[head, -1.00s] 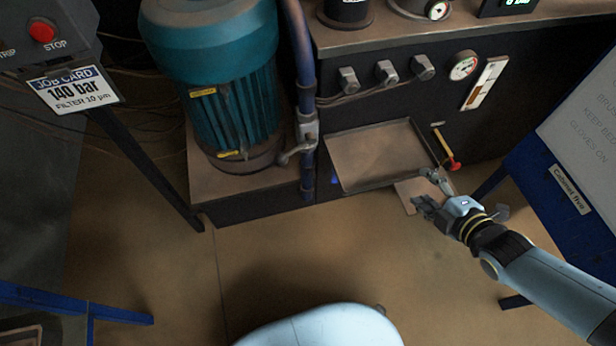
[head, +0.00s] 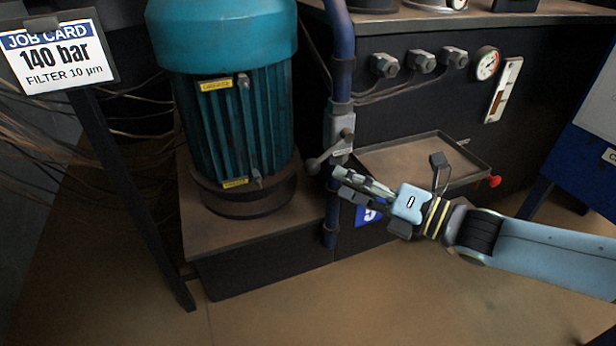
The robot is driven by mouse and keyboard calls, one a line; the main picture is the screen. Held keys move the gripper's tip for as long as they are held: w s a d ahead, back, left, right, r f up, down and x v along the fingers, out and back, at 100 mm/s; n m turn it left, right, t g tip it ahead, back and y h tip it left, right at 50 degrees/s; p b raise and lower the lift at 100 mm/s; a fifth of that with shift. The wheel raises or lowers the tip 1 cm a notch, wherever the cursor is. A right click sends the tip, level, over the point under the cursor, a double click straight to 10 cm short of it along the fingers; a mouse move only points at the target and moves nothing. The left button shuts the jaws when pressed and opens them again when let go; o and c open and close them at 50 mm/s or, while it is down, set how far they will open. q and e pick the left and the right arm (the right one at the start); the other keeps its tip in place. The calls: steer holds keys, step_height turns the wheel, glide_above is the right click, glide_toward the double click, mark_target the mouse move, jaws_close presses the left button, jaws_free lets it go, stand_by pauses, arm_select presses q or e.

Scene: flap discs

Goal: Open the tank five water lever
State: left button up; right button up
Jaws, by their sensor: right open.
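A grey valve (head: 341,128) sits on the vertical blue pipe (head: 343,65) beside the teal motor. Its short lever (head: 322,161) points left and slightly down from the valve body and ends in a dark knob. A blue plate with a white 5 (head: 368,214) shows below, partly behind my right gripper. My right gripper (head: 345,183) is open and empty, its fingers pointing left. Its fingertips are just below and right of the lever; I cannot tell whether they touch the pipe or lever. My left gripper is not in view.
The teal motor (head: 236,115) stands close left of the lever. A shallow metal tray (head: 420,150) juts out behind my right gripper, with a red knob (head: 493,181) at its right. A job card (head: 55,55) stands at the upper left. The floor in front is clear.

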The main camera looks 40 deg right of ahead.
mark_target(319, 170)
arm_select(q)
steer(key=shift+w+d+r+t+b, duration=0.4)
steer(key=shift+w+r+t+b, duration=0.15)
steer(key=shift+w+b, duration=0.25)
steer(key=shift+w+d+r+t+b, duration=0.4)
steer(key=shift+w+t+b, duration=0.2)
steer(key=shift+b, duration=0.3)
arm_select(e)
steer(key=shift+x, duration=4.15)
steer(key=shift+f, duration=0.1)
jaws_close()
